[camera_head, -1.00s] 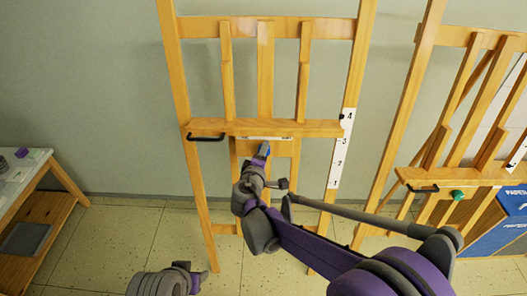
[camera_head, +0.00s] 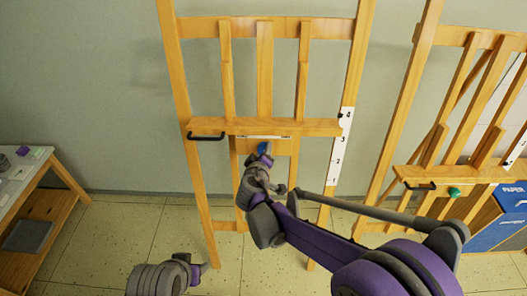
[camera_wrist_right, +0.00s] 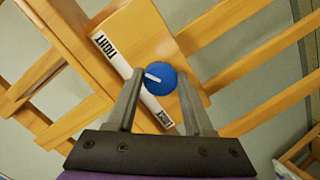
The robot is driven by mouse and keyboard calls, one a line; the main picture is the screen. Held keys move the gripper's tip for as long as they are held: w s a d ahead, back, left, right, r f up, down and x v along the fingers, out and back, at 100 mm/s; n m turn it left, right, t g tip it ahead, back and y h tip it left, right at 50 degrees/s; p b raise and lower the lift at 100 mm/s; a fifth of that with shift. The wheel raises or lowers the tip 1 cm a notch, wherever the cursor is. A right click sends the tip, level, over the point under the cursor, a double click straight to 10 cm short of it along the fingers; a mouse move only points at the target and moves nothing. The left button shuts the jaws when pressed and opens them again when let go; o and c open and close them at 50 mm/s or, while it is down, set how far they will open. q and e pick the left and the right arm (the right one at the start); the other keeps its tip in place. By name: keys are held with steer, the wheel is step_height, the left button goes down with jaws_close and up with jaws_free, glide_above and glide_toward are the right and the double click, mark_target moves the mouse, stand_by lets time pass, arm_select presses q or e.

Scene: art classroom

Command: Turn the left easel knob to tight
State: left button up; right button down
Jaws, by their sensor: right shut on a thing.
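The left easel's knob is blue with a white pointer bar. It shows in the right wrist view (camera_wrist_right: 168,84) and, small, in the head view (camera_head: 263,147) below the easel's ledge (camera_head: 225,126). My right gripper (camera_wrist_right: 157,85) has its fingers on either side of the knob and is shut on it. A white label strip (camera_wrist_right: 128,70) beside the knob reads TIGHT at its upper-left end; the word at its lower end is hard to read. The pointer points up-left toward the strip, between the two words. My left gripper (camera_head: 195,272) hangs low, away from the easel.
A second easel (camera_head: 455,174) with a green knob (camera_head: 454,192) stands at the right, near blue paper boxes (camera_head: 500,225). A table (camera_head: 45,175) stands at the left. A black handle (camera_head: 206,137) sticks out from the left easel's ledge.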

steer(key=shift+c, duration=1.5)
jaws_free()
steer(key=v, duration=1)
steer(key=shift+s+r, duration=0.25)
steer(key=shift+s, duration=0.1)
steer(key=shift+a, duration=0.1)
